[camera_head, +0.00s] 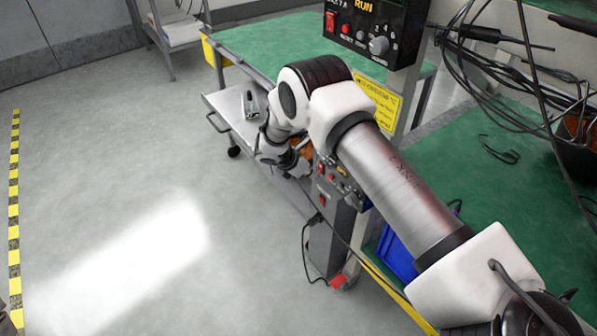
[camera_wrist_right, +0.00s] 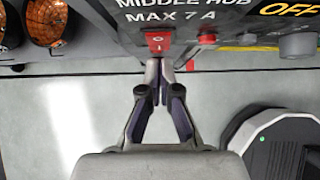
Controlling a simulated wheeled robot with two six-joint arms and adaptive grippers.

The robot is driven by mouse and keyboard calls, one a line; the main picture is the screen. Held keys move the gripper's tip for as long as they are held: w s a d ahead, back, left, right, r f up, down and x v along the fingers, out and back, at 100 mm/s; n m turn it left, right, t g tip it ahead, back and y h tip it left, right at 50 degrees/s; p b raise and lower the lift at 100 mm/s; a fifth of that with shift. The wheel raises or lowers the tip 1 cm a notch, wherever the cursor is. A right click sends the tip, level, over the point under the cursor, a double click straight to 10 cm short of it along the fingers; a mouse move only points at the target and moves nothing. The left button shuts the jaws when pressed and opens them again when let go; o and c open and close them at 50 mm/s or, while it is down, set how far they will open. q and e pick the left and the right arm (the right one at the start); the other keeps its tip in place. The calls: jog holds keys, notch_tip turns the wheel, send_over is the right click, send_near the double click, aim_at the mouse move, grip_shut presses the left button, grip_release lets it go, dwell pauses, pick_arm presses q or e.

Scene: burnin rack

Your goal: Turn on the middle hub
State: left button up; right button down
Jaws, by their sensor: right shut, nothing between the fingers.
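The middle hub (camera_wrist_right: 240,28) fills the top of the right wrist view, its panel reading "MIDDLE HUB MAX 7 A" and its display (camera_wrist_right: 290,9) showing orange "OFF". Its red rocker switch (camera_wrist_right: 158,42) is at the panel's lower part. My right gripper (camera_wrist_right: 165,66) is shut and empty, with its fingertips right at the switch's lower edge; I cannot tell whether they touch it. In the head view my right arm reaches down to a dark box with red controls (camera_head: 322,199), and the arm partly hides it. My left gripper is not in view.
A red button (camera_wrist_right: 206,48) and grey knob (camera_wrist_right: 298,44) sit right of the switch; orange lamps (camera_wrist_right: 47,22) are at left. In the head view, an upper hub (camera_head: 375,30) shows "RUN". Black cables (camera_head: 500,50) hang at right. The floor at left is clear.

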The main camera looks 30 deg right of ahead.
jog(key=shift+d, duration=0.55)
jog(key=shift+d+f, duration=0.2)
jog(key=shift+f, duration=0.05)
jog(key=shift+r+p, duration=0.5)
jog(key=shift+r, duration=0.55)
